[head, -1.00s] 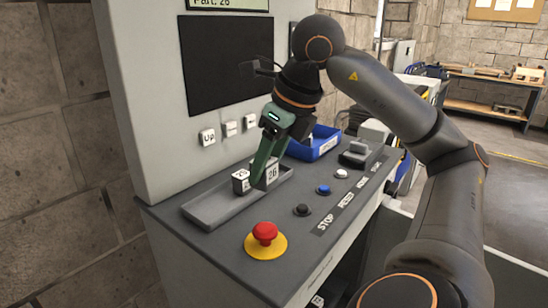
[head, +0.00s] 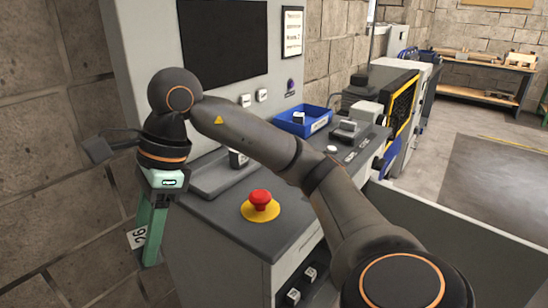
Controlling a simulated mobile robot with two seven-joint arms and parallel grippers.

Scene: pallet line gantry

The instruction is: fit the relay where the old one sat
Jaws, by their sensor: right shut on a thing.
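My right gripper (head: 150,245) is shut on a relay (head: 137,238), a small block with a white face marked 26. It holds this relay tilted off the left front of the console, clear of the top. Another small block (head: 238,158) with a white face is in the grey tray (head: 212,182) on the console, partly behind my right arm. More white-faced blocks (head: 310,273) sit in the dark opening below the console top, at the bottom edge. I cannot tell which place held the old relay. My left gripper is not in view.
A red stop button (head: 260,200) on a yellow base stands up from the console top (head: 275,230). A blue bin (head: 303,122) with a small block in it is farther back. A grey panel (head: 440,225) stands out at the right. A brick wall (head: 60,150) is close on the left.

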